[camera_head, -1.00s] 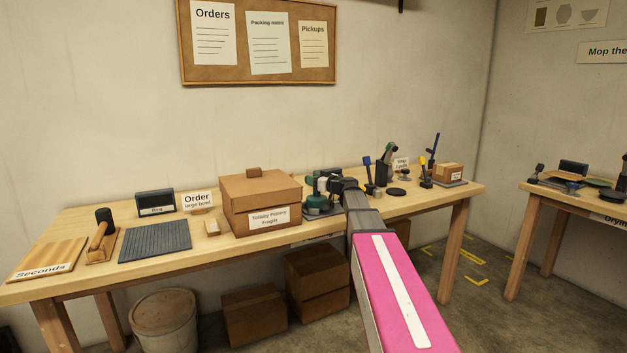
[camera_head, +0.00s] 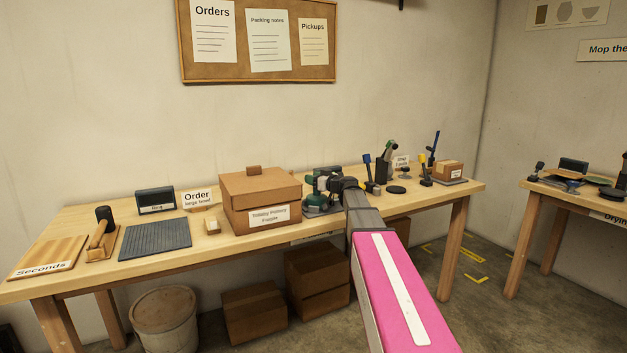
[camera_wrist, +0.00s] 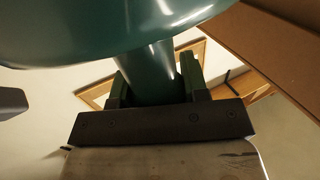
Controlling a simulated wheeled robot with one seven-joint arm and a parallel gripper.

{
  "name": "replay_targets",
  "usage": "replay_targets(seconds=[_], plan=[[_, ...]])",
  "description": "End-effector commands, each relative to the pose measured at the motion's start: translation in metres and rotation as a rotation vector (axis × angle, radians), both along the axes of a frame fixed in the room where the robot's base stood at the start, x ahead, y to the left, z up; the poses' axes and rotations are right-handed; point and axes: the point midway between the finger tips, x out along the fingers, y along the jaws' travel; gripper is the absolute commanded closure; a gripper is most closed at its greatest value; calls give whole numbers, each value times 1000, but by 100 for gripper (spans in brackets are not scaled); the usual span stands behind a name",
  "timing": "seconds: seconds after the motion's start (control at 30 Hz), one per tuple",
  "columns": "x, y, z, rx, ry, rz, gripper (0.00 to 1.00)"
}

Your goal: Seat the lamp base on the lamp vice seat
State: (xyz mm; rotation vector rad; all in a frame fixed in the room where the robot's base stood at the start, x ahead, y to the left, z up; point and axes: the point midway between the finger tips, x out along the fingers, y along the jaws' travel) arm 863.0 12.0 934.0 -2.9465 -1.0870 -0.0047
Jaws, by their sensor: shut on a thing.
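The lamp base, a glossy dark green piece with a wide round disc and a thick stem, fills the top of the wrist view (camera_wrist: 110,35). My gripper (camera_wrist: 155,88) is shut on its stem, one finger on each side. In the head view, my gripper (camera_head: 330,187) is over the bench just right of a cardboard box, with green parts (camera_head: 320,178) around it. My arm hides part of this spot, and contact between base and seat cannot be made out.
The lidded cardboard box (camera_head: 262,202) stands close to the left of my gripper. Blue-handled and other tools (camera_head: 368,172) and a black disc (camera_head: 396,190) stand to the right on the wooden bench (camera_head: 80,280). A second table (camera_head: 560,195) is at the far right.

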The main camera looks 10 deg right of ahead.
Motion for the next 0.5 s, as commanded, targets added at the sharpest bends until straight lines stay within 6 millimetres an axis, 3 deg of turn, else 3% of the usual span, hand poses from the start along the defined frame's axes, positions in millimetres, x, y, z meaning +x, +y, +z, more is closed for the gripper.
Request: replay_targets(seconds=[0.5], plan=[[0,0,-3,1,0,0,87]])
